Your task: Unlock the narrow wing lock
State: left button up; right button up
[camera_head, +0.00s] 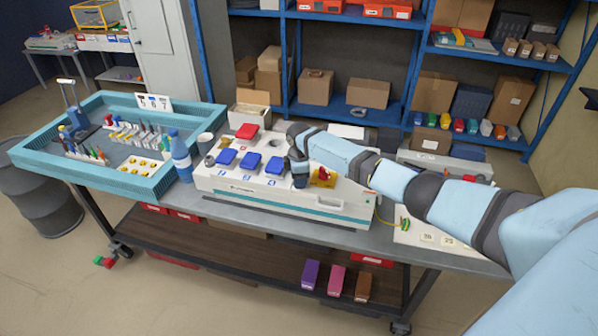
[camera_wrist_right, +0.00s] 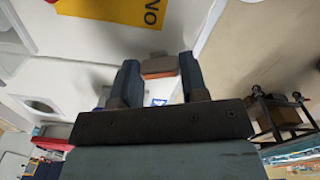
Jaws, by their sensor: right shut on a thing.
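A white socket box (camera_head: 270,203) stands on the table, with blue and red covers on its top. My right gripper (camera_head: 299,178) points down at the box's top, left of a yellow plate with a red part (camera_head: 323,177). In the right wrist view, my right gripper (camera_wrist_right: 160,75) has its two fingers on either side of a small reddish-brown piece (camera_wrist_right: 160,66), which appears to be the wing lock. The gripper is shut on it; its lower part and turn angle are hard to tell. In the head view the fingers and wrist hide the lock. My left gripper is not in view.
Blue shelves (camera_head: 350,107) stand behind. My right arm crosses above the table's right side.

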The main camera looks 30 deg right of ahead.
jog(key=m+p, duration=0.2)
jog(key=m, duration=0.1)
jog(key=shift+r+m, duration=0.1)
jog(key=shift+m, duration=0.6)
jog(key=o, duration=0.9)
notch_tip(320, 180, up, 14)
jog(key=shift+f+b, duration=0.15)
jog(key=shift+b, duration=0.75)
